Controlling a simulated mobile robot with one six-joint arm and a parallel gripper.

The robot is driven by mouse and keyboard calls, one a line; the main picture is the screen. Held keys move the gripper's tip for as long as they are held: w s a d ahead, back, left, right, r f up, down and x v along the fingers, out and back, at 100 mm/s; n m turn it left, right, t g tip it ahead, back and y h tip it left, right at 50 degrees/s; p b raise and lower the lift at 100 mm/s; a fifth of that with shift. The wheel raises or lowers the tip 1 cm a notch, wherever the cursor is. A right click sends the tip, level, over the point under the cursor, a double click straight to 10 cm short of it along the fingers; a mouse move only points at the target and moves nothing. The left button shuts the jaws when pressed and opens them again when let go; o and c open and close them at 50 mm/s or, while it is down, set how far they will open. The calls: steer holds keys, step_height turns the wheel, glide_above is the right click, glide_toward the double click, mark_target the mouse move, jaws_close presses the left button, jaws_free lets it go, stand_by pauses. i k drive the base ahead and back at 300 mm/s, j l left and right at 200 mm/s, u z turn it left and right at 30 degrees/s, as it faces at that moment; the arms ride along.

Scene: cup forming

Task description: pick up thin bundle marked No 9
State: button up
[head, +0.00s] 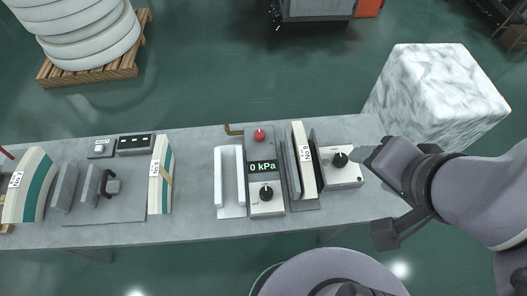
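A thin, nearly straight cream bundle (302,172) stands on edge between dark upright plates right of the gauge box, near the middle of the bench. Its small white label appears to read No 9, though the print is hard to make out. A second, slightly curved cream and green bundle (153,190) stands further left; its label is too small to read surely. A thicker curved bundle (25,195), apparently marked No 7, is at the far left. My gripper (379,156) is at the bench's right end, right of the knob box and apart from the bundles. Its finger opening is unclear.
The gauge box (263,168) reads 0 kPa. A white channel piece (230,180) stands left of it, and a knob box (340,166) right. Grey clamp blocks (88,188) sit on a dark plate. A marble-like block (435,85) stands behind my arm. Bare bench (195,215) shows between.

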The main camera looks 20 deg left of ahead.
mark_target(304, 164)
steer(key=u, duration=0.8)
steer(key=i+l+z, duration=0.1)
steer(key=l+z, duration=0.15)
steer(key=i+l+z, duration=0.2)
steer(key=l, duration=0.2)
steer(key=k, duration=0.05)
